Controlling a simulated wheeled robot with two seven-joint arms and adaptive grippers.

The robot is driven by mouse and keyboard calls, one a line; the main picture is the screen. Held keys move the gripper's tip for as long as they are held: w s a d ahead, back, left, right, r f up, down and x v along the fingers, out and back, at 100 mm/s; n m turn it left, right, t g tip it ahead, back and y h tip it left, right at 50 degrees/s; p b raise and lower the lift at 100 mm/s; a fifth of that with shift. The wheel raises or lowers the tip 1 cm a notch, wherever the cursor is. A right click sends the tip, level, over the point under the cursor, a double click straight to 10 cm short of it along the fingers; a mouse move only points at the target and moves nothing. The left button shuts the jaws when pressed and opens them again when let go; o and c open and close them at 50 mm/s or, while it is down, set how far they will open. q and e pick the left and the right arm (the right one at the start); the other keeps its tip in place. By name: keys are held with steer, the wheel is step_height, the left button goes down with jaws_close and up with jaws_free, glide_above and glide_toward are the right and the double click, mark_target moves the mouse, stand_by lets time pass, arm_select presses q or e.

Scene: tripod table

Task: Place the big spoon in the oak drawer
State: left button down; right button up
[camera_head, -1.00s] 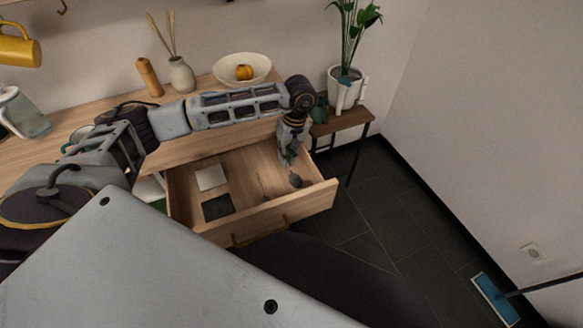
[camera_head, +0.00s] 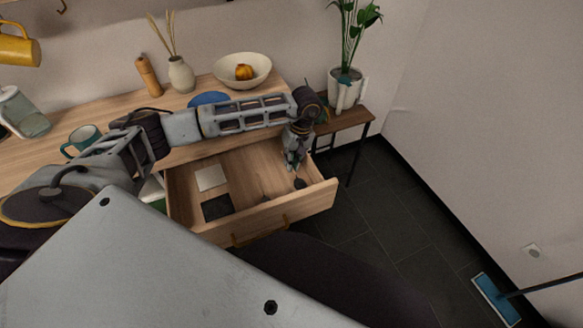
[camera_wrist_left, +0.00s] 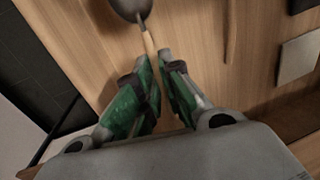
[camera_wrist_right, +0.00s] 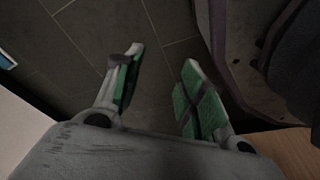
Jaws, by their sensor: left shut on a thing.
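The oak drawer (camera_head: 318,203) is pulled open below the counter. My left gripper (camera_head: 293,166) reaches into its right end. In the left wrist view my left gripper (camera_wrist_left: 163,56) is shut on the pale handle of the big spoon (camera_wrist_left: 148,40). The spoon's dark bowl (camera_head: 299,184) shows just past the fingertips, low over or on the drawer floor; I cannot tell if it touches. The fingers hide part of the handle. My right gripper (camera_wrist_right: 160,62) is open and empty over the dark floor tiles.
A white square (camera_head: 210,178) and a dark square (camera_head: 217,207) lie in the drawer's left part. A slim dark utensil (camera_wrist_left: 231,30) lies nearer its middle. The counter above holds a bowl (camera_head: 242,72), a vase (camera_head: 181,76) and a mug (camera_head: 84,138). A plant stand (camera_head: 345,122) is at right.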

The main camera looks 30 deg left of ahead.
mark_target(290, 174)
arm_select(q)
step_height(290, 174, down, 2)
steer(key=shift+f, duration=0.65)
arm_select(e)
steer(key=shift+w+a+r, duration=0.2)
steer(key=shift+a+r, duration=0.1)
steer(key=shift+r, duration=0.2)
arm_select(q)
steer(key=shift+f, duration=0.1)
arm_select(e)
steer(key=shift+w, duration=0.15)
arm_select(q)
steer(key=c, duration=1.6)
jaws_free()
steer(key=shift+o, duration=0.2)
arm_select(e)
steer(key=shift+w+r, duration=0.25)
steer(key=shift+w, duration=0.05)
steer(key=shift+s, duration=0.2)
steer(key=shift+f, duration=0.1)
